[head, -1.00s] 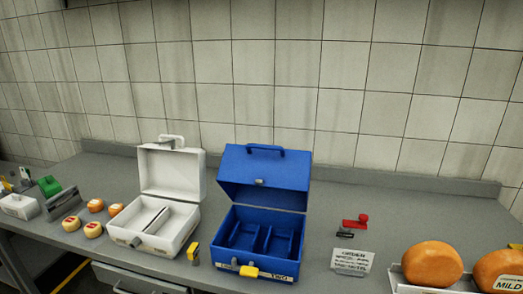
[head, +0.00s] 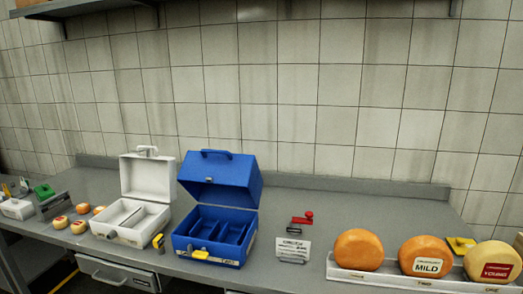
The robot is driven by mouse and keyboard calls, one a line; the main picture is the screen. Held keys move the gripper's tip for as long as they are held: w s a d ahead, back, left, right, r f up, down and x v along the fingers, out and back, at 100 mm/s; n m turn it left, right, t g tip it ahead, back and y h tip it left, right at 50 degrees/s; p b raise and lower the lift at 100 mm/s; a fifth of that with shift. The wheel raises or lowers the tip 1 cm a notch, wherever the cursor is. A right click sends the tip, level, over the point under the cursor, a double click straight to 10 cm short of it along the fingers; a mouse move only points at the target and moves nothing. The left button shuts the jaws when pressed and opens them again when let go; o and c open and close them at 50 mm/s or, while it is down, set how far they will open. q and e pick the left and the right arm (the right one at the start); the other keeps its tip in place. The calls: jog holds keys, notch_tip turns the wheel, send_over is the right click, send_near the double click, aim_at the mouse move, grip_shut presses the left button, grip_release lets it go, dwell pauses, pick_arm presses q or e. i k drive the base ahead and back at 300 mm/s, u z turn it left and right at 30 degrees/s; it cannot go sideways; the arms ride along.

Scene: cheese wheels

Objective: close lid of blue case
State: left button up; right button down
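The blue case (head: 217,210) stands on the grey worktop, left of centre in the head view. The compartments inside look empty. A yellow latch piece (head: 200,254) shows at the front edge of the box. Neither of my grippers is in view.
An open white case (head: 133,210) stands left of the blue case. Small cheeses (head: 78,227) lie further left. A sign (head: 293,250) and red stamp (head: 308,217) are to the right, then large cheese wheels (head: 358,250) in a tray. Worktop behind is clear.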

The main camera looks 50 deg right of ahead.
aim_at(216, 178)
jog(key=z, duration=0.95)
jog(key=i, duration=0.25)
